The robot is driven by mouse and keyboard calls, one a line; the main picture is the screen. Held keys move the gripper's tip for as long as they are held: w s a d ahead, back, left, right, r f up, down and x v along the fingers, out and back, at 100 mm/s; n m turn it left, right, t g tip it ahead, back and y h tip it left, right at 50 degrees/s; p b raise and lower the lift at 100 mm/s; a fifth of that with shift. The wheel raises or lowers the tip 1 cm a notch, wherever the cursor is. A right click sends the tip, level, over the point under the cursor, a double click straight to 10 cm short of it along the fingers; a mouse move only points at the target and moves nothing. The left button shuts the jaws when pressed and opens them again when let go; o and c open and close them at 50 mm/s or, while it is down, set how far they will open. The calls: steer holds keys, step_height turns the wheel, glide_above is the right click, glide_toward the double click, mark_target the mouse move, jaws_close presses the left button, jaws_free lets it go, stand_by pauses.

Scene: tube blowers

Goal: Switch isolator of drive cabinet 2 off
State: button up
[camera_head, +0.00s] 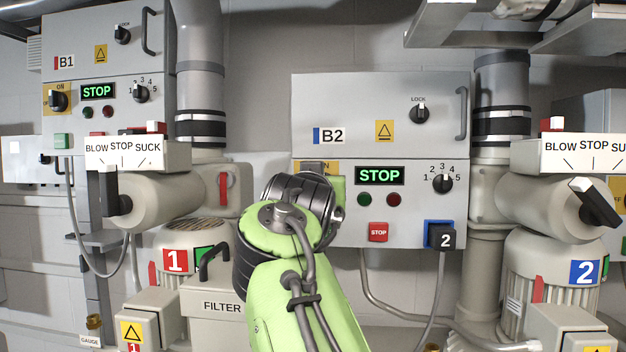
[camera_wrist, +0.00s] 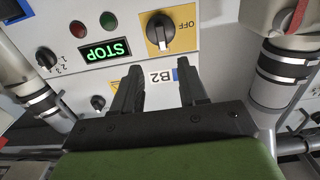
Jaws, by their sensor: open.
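Drive cabinet 2 (camera_head: 395,95), marked B2, is the grey box right of centre. It also fills the upside-down wrist view (camera_wrist: 215,60). Its isolator (camera_wrist: 160,30) is a black rotary knob on a yellow plate, with OFF readable beside it. The knob's handle stands about upright in that picture. In the head view my arm hides the knob; only the plate's top edge (camera_head: 331,166) shows. My gripper (camera_wrist: 160,72) is open and empty, its fingers pointing at the cabinet front, with the knob beyond the fingertips and apart from them.
The display (camera_head: 380,175) reads STOP. Nearby on the cabinet are a selector knob (camera_head: 443,184), a red stop button (camera_head: 378,232), a lock knob (camera_head: 420,113) and a door handle (camera_head: 461,113). Cabinet B1 (camera_head: 75,80) stands at left. Thick pipes flank B2.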

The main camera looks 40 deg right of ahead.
steer(key=p+x, duration=0.3)
steer(key=x, duration=0.7)
steer(key=shift+w+d, duration=0.15)
steer(key=shift+w, duration=0.15)
steer(key=shift+s, duration=0.1)
steer(key=shift+c, duration=1)
jaws_close()
